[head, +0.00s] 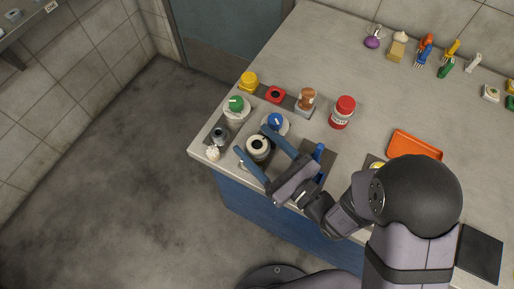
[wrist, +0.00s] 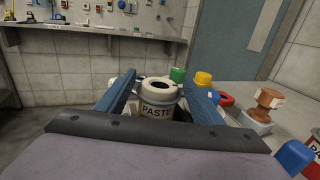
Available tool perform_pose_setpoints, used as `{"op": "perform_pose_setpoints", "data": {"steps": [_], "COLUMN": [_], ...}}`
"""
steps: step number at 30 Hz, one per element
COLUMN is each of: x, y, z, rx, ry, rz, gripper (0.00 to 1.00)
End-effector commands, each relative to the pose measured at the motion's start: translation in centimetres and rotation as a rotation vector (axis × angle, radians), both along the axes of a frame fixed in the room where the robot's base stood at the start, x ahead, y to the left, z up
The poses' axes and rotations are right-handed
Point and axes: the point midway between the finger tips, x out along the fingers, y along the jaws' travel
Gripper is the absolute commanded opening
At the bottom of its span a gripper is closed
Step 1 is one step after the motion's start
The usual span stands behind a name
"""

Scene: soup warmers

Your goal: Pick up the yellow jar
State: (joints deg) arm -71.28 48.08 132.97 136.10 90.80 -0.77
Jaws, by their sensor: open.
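A small round yellow object (head: 249,80), which looks like the yellow jar, stands at the far left end of the counter. It also shows in the wrist view (wrist: 203,78), beyond and right of my fingers. My gripper (head: 251,139) is open, with its two blue fingers on either side of a white-topped jar (head: 258,148). In the wrist view this jar (wrist: 156,110) reads "PAST", the rest cut off, and has a dark opening on top. I cannot tell whether the fingers touch it. The yellow object is outside my fingers.
A green-topped pot (head: 236,104), a blue-topped pot (head: 275,121) and a red item (head: 275,94) stand nearby. A brown-topped device (head: 306,98) and a red-and-white jar (head: 341,112) stand to the right. An orange tray (head: 414,145) lies farther right.

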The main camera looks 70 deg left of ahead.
Motion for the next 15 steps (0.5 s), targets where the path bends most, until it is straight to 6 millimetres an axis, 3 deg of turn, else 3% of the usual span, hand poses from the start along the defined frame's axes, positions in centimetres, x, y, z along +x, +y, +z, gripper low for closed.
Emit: {"op": "perform_pose_setpoints", "data": {"steps": [9,15], "x": [-0.13,-0.12], "y": [0.25,0.24], "z": [-0.05,-0.04], "rx": [-0.001,-0.001], "ry": [0.0,0.0], "rz": [0.0,0.0], "gripper": [0.61,0.17]}}
